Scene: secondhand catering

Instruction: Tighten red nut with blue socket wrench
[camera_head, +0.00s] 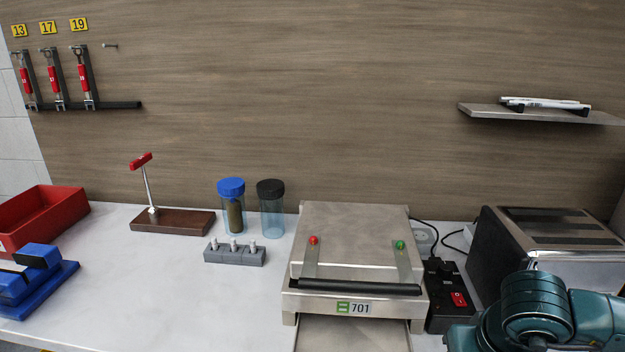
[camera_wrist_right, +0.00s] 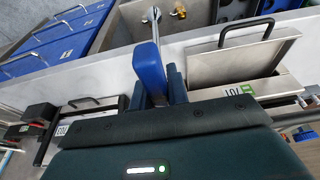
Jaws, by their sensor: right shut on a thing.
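The red nut (camera_head: 313,240) sits on the left metal strip of the flat metal appliance labelled 701 (camera_head: 353,225). A green nut (camera_head: 399,244) sits on its right strip. In the right wrist view my right gripper (camera_wrist_right: 157,82) is shut on a blue handle (camera_wrist_right: 149,66) with a metal shaft beyond it, which looks like the blue socket wrench. Its socket end is not clear. In the head view only part of my right arm shows at the bottom right; its gripper and the wrench are out of that frame. My left gripper is in neither view.
A red-handled T-wrench (camera_head: 145,180) stands in a wooden block (camera_head: 180,222). Two jars (camera_head: 232,212), a grey holder (camera_head: 235,256), a toaster (camera_head: 550,238) and a black switch box (camera_head: 442,300) are near the appliance. The counter's left middle is clear.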

